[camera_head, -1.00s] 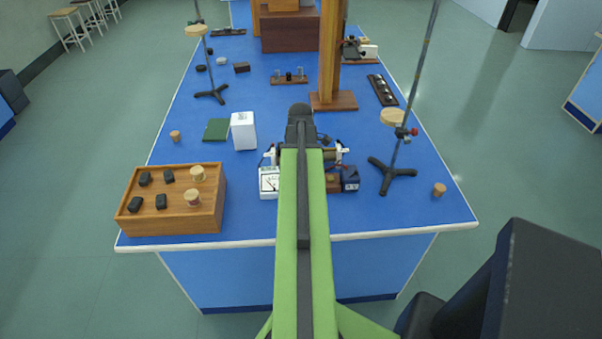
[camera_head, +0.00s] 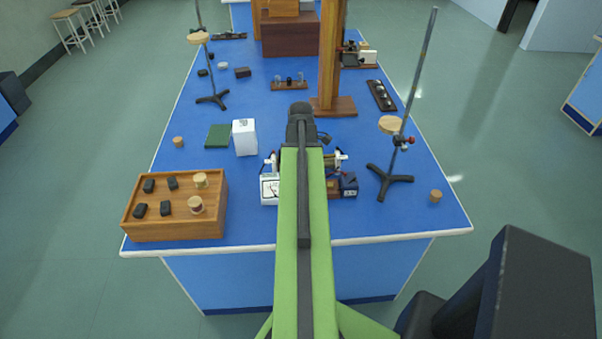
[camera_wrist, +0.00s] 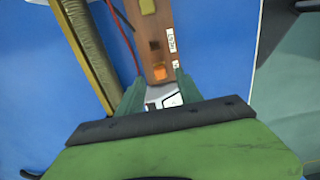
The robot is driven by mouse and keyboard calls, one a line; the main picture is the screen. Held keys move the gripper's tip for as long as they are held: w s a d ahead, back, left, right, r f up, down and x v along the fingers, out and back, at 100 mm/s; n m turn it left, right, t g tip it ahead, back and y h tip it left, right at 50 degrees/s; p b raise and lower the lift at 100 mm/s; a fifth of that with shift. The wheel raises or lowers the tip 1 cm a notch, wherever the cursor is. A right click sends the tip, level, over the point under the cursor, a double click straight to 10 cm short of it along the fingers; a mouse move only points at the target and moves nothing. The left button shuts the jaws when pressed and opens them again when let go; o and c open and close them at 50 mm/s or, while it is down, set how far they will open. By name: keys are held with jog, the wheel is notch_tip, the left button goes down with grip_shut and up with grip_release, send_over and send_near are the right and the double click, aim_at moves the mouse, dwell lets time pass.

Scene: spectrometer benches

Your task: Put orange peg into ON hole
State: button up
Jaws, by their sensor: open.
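The orange peg (camera_wrist: 159,72) shows as a small orange square on a brown wooden board (camera_wrist: 163,25) in the wrist view. A dark square hole (camera_wrist: 155,45) lies beyond it on the same board. White labels (camera_wrist: 171,40) sit beside the hole and the peg, but I cannot read them surely. My gripper (camera_wrist: 159,80) is open, its green fingers to either side of the board's near end, with the peg just beyond the gap between them. I cannot tell their height above it. In the head view my arm hides the peg, the hole and the gripper.
A meter (camera_head: 270,189) and a dark blue block (camera_head: 348,184) flank my arm. A white box (camera_head: 244,137), a wooden tray (camera_head: 175,232) and a stand (camera_head: 390,178) are nearby.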

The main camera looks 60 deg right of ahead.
notch_tip(320, 180, up, 14)
jog(key=p, duration=1.2)
jog(key=shift+f, duration=0.2)
jog(key=w+a+f+n+b, duration=0.2)
jog(key=w+a+n, duration=0.1)
jog(key=w+a, duration=0.8)
jog(key=w+a+f+n+b, duration=0.25)
jog(key=w+a, duration=0.65)
jog(key=a, duration=0.5)
jog(key=w+a+f+m+b, duration=0.1)
jog(key=a+m, duration=1.1)
jog(key=a, duration=1.2)
jog(key=shift+w+a+f+m, duration=0.15)
jog(key=shift+w+a+m, duration=0.2)
jog(key=shift+w, duration=0.1)
